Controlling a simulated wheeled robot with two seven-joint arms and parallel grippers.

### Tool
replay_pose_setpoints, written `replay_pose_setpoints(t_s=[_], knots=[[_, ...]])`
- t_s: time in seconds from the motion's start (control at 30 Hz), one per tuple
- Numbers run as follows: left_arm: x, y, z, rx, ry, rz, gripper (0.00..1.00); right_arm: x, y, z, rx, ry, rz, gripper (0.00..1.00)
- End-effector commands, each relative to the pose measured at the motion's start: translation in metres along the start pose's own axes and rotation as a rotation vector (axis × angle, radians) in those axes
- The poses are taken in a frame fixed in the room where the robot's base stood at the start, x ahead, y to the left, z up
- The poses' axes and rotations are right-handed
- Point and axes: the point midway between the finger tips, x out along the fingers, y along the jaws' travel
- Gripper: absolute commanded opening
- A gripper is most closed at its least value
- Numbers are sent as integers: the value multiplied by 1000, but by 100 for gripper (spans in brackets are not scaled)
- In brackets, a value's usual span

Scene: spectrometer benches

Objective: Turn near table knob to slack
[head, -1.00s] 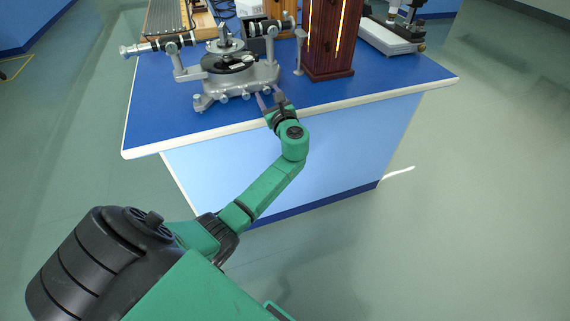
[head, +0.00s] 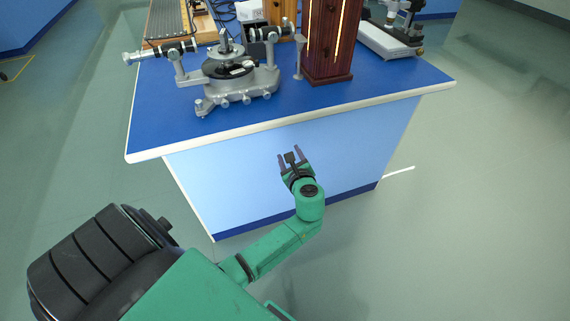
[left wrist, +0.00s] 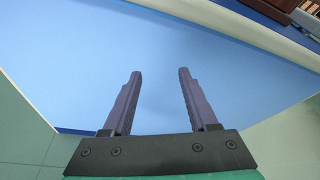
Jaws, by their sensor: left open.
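The grey spectrometer (head: 236,80) stands on the blue bench top (head: 300,105), with a dark round table in its middle. Several small silver knobs (head: 223,103) line the front of its base. Which of them is the near table knob I cannot tell. My left gripper (head: 290,152) is open and empty. It is in front of the bench's light blue front panel, below and to the right of the spectrometer and apart from it. In the left wrist view its two purple fingers (left wrist: 157,88) are spread, with only the panel behind them. My right gripper is not in view.
A wooden lamp housing (head: 330,45) with a bright slit stands right of the spectrometer, with a thin grey post (head: 298,55) between them. Another instrument (head: 392,35) stands at the back right. The bench's white front edge (head: 290,128) lies above my gripper.

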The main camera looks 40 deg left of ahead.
Motion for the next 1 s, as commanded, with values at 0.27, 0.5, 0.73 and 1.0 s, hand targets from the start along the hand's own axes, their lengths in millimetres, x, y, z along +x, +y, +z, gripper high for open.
replay_pose_setpoints(t_s=[0.27,0.5,0.73,1.0], knots=[[8,33,-58,-114,195,51,59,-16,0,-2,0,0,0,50],[6,65,-102,-224,333,118,59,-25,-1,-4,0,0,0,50],[4,77,-118,-269,378,147,59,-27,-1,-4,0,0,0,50],[4,77,-118,-268,377,147,59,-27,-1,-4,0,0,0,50]])
